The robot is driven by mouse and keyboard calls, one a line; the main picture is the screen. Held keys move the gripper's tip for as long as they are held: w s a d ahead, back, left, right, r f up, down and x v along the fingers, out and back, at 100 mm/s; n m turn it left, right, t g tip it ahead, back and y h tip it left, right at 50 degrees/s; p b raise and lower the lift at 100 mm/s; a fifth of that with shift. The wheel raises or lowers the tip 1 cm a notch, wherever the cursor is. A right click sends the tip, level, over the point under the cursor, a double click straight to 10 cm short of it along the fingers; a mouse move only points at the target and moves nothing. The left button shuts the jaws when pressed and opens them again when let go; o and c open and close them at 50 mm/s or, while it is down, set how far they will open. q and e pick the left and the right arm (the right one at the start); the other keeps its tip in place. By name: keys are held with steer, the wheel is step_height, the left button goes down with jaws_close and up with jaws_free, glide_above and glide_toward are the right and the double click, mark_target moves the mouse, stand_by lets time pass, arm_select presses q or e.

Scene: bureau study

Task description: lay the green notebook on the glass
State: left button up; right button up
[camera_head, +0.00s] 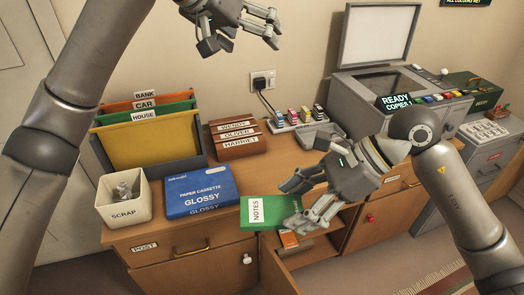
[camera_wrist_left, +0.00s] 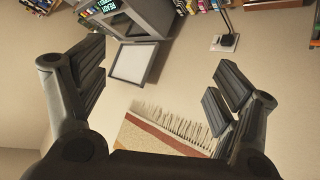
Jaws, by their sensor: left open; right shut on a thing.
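The green notebook (camera_head: 280,212) has a white NOTES label and shows over the desk's front edge. My right gripper (camera_head: 303,210) is shut on its right part, and its fingers hide some of it. The grey copier (camera_head: 350,100) stands at the back right with its lid (camera_head: 378,35) raised. Its glass (camera_head: 380,80) lies below the lid, seen at a shallow angle. My left gripper (camera_head: 245,32) is open and empty, high up at the top of the head view. Its spread fingers also show in the left wrist view (camera_wrist_left: 150,95), with the copier (camera_wrist_left: 150,20) beyond them.
An open compartment (camera_head: 310,245) lies below the notebook. A READY COPIES display (camera_head: 398,98) is on the copier.

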arm_select(q)
steer(key=s+d+f+m+g+y, duration=0.1)
steer(key=s+d+f+m+g, duration=0.1)
steer(key=s+d+f+m, duration=0.3)
steer(key=s+f+m+g+y, duration=0.1)
steer(key=s+m+g, duration=0.1)
steer(key=s, duration=0.5)
steer(key=m+g+y, duration=0.4)
steer(key=m, duration=0.2)
glide_above(262, 209)
step_height(262, 209, down, 5)
step_height(262, 209, down, 12)
steer(key=shift+r, duration=0.15)
steer(key=shift+c, duration=0.3)
steer(key=c, duration=1)
steer(key=shift+c, duration=0.3)
arm_select(e)
steer(key=o, duration=1.1)
